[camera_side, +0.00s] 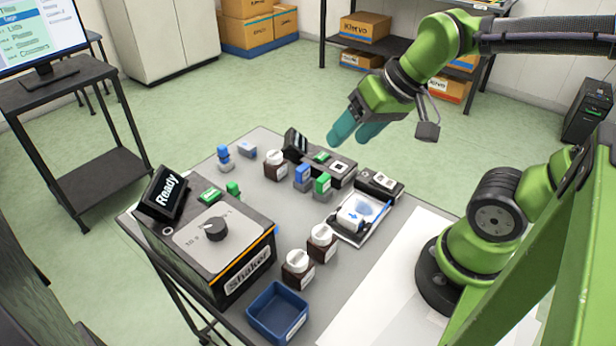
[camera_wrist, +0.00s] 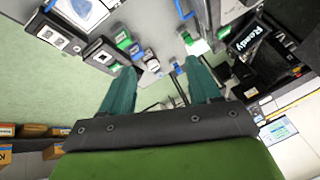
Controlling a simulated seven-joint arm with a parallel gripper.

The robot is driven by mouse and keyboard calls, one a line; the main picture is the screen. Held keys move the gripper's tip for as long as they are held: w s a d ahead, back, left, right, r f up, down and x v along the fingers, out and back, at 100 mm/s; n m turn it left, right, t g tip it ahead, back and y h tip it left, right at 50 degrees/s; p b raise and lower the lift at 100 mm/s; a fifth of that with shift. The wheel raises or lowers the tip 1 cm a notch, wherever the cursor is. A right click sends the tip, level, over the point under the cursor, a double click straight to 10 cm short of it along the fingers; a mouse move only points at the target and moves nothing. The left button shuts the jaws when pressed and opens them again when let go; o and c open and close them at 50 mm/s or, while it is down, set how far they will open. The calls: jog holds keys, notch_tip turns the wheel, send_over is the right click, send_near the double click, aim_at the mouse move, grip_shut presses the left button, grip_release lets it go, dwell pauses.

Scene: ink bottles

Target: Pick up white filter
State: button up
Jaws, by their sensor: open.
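A small white piece with a blue arrow mark (camera_side: 351,217), which looks like the white filter, sits on a flat tray (camera_side: 345,234) at the table's right middle. I cannot be sure it is the filter. Beside it on the tray is a round bluish patch. My gripper (camera_side: 352,132) is open and empty, with teal fingers high above the table's back edge, well apart from the tray. In the wrist view my gripper (camera_wrist: 160,72) shows its fingers spread with nothing between them. The tray area shows partly at that view's top left.
Brown bottles with white caps (camera_side: 297,267) stand on the table (camera_side: 262,195). A shaker box (camera_side: 222,250) with a "Ready" display (camera_side: 165,194) is at left. A blue bin (camera_side: 277,312) is at the front. Small blue and green blocks (camera_side: 322,184) and dark devices crowd the back.

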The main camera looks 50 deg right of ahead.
notch_tip(320, 180, down, 4)
jog(key=w+n+g+h, duration=0.1)
jog(key=w+n+g, duration=0.1)
jog(key=g, duration=0.3)
jog(key=n+g, duration=0.1)
jog(key=n, duration=0.1)
send_over(348, 214)
jog(key=shift+h, duration=0.4)
jog(key=f, duration=1.1)
jog(key=shift+w+a+f, duration=0.25)
jog(key=shift+a, duration=0.05)
jog(key=shift+s+d+f, duration=0.15)
jog(key=shift+f, duration=1.2)
jog(key=shift+s+d+f, duration=0.1)
jog(key=shift+d+f, duration=0.05)
jog(key=shift+f, duration=1.2)
